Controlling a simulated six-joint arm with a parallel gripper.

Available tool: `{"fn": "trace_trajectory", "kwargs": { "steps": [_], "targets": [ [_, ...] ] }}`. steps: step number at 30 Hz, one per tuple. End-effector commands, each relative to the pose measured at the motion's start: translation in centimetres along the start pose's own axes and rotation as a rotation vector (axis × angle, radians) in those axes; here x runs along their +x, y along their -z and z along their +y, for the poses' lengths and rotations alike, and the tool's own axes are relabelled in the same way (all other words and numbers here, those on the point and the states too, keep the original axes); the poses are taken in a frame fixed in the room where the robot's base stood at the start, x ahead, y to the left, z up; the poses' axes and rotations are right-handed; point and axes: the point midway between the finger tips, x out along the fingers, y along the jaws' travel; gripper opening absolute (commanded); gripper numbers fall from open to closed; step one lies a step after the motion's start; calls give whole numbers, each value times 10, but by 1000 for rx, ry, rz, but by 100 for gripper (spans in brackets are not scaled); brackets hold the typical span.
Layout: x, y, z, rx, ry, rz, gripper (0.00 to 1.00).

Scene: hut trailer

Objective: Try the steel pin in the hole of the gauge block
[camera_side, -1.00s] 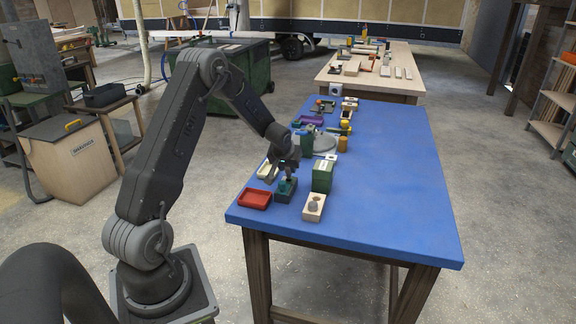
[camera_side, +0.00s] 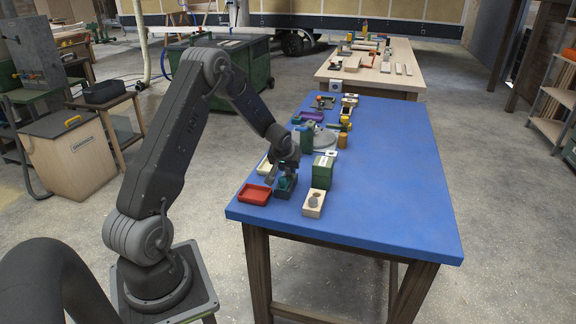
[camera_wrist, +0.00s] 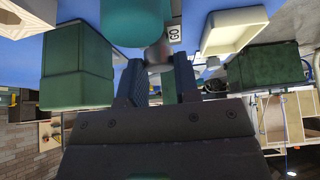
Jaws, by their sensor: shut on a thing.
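My gripper (camera_wrist: 158,82) is shut on a grey metal cylinder, the steel pin (camera_wrist: 158,53), which shows between the fingers in the wrist view. A rounded teal part (camera_wrist: 137,22) stands just past the fingertips and hides some of what lies beyond. In the side view my gripper (camera_side: 282,174) is low over a small dark block with a teal part (camera_side: 286,186), near the table's front left; I take this for the gauge block. Its hole is not visible, and I cannot tell whether the pin is in it. A small "GO" label (camera_wrist: 174,34) shows beside the pin.
A green box (camera_side: 323,173) stands close right of my gripper. A wooden block (camera_side: 313,205) with a grey knob is in front of it. A red tray (camera_side: 254,194) lies left, a cream tray (camera_side: 264,168) behind. The blue table's right side (camera_side: 395,190) is clear.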

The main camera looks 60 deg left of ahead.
Motion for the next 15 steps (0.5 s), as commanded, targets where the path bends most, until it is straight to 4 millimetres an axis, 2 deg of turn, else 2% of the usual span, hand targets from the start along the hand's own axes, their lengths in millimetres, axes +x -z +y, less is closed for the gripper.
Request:
{"fn": "trace_trajectory", "kwargs": {
  "steps": [4,5,12,15],
  "targets": [
    [0,0,0,0,0,0,6],
    [0,0,0,0,0,0,30],
    [0,0,0,0,0,0,53],
    [0,0,0,0,0,0,59]
  ]
}}
